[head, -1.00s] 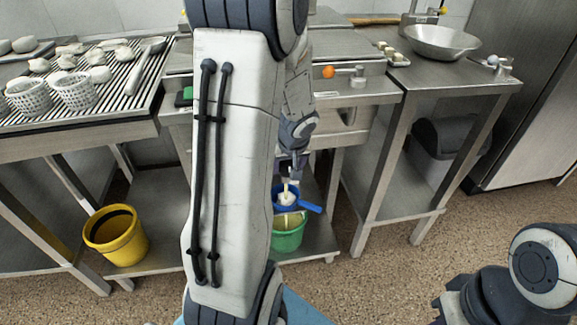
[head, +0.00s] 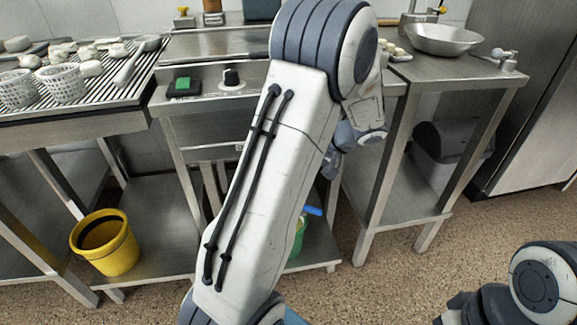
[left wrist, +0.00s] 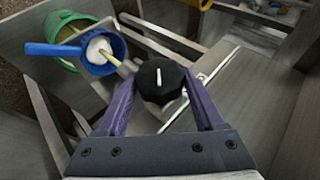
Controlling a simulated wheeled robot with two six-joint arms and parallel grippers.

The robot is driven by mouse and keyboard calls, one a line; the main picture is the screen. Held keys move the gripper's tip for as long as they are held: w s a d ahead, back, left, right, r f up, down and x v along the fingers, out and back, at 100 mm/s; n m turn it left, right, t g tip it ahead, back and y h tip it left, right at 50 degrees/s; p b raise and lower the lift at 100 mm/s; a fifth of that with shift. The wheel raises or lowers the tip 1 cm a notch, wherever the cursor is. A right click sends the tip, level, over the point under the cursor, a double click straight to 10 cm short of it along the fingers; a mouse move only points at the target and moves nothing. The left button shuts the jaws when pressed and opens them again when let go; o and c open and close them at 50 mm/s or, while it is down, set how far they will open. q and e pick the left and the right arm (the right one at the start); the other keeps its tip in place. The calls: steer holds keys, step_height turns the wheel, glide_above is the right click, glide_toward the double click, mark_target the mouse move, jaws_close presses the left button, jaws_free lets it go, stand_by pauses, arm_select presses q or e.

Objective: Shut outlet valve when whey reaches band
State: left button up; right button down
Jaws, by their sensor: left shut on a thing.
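A black round knob (left wrist: 161,78) with a white pointer line sits between the purple fingers of my left gripper (left wrist: 160,90), which is shut on it. I take it for the outlet valve's knob. A blue strainer (left wrist: 88,66) holding something white sits over the green bucket (left wrist: 67,62), left of the gripper. A pale yellow stream (left wrist: 111,59) runs into the strainer, and pale liquid shows in the bucket. No band on the bucket can be made out. In the head view my left arm hides the left gripper and most of the bucket (head: 299,238). My right gripper is out of view.
A second black knob (head: 231,77) and a green switch (head: 184,86) are on the vat's front panel. A yellow bucket (head: 105,245) stands on the lower shelf. A slatted drain table (head: 118,80) with perforated baskets is at left, a metal bowl (head: 443,40) at right.

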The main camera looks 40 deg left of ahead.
arm_select(q)
steer(key=g+y, duration=0.1)
steer(key=m+g+y+p, duration=0.1)
steer(key=y, duration=0.1)
steer(key=shift+d+f+g+y, duration=0.1)
steer(key=shift+f+g+y, duration=0.1)
steer(key=shift+g+y, duration=0.1)
stand_by(0.4)
steer(key=o, duration=1.3)
steer(key=p+v, duration=0.2)
steer(key=v, duration=0.8)
steer(key=shift+w+d, duration=0.2)
